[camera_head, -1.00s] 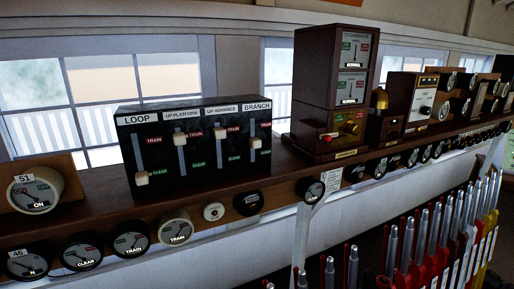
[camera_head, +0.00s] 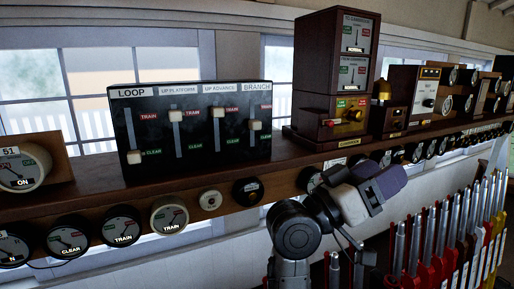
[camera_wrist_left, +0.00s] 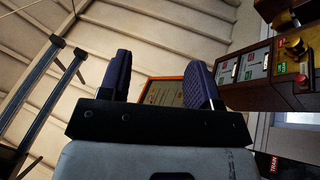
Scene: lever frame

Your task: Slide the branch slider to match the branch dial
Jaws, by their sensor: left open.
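The branch slider (camera_head: 256,125) is the pale knob at the right end of the black panel (camera_head: 200,148) in the head view. Several round dials sit along the shelf front below, including one reading TRAIN (camera_head: 169,216); I cannot tell which is the branch dial. My left gripper (camera_head: 389,181), with purple fingers, is right of and below the panel, apart from it. In the left wrist view my left gripper (camera_wrist_left: 160,58) is open and empty. My right gripper is not in view.
A brown instrument box (camera_head: 336,80) stands on the shelf right of the panel; it also shows in the left wrist view (camera_wrist_left: 285,75). Upright levers (camera_head: 440,240) fill the lower right. The other panel sliders, such as the loop slider (camera_head: 134,157), stand beside the branch one.

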